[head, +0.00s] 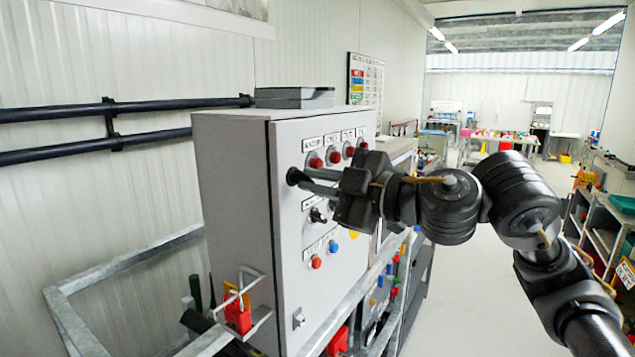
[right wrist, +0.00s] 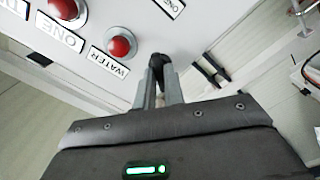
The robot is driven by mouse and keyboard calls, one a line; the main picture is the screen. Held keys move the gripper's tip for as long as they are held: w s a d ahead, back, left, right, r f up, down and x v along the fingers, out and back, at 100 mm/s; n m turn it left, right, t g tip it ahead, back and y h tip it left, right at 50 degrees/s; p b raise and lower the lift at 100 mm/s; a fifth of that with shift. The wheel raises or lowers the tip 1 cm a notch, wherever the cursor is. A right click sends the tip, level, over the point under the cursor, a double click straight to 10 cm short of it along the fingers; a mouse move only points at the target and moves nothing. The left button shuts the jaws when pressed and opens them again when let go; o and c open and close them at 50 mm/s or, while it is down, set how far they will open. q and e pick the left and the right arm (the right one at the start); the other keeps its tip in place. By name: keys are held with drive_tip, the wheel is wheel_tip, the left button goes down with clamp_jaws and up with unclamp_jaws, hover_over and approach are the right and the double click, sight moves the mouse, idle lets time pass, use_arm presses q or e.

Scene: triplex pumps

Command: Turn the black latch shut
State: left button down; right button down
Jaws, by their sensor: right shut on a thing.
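The black latch (head: 292,176) sits near the left edge of the front door of a grey control cabinet (head: 232,200). My right gripper (head: 305,180) reaches in from the right, its two grey fingers shut on the latch. In the right wrist view, the dark latch (right wrist: 158,61) shows between the fingertips (right wrist: 159,78) of my right gripper, close to the cabinet's pale face. The fingers hide part of the latch, so I cannot tell its exact angle. My left gripper is not in view.
Red lamps (head: 333,157) with labels line the cabinet door above the gripper. A black switch (head: 317,215) and small buttons (head: 316,262) lie below. A red padlock (head: 238,314) hangs on the cabinet's side. Metal railing (head: 110,262) stands at left; the floor (head: 480,290) at right is clear.

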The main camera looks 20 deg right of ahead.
drive_tip(key=shift+n+b, duration=1.65)
drive_tip(key=shift+n, duration=1.95)
drive_tip(key=c, duration=1.5)
unclamp_jaws()
drive_tip(key=shift+s+d+b, duration=0.35)
drive_tip(key=b+v, duration=0.3)
drive_tip(key=v, duration=0.6)
drive_tip(key=shift+s+d, duration=0.2)
drive_tip(key=shift+s, duration=0.15)
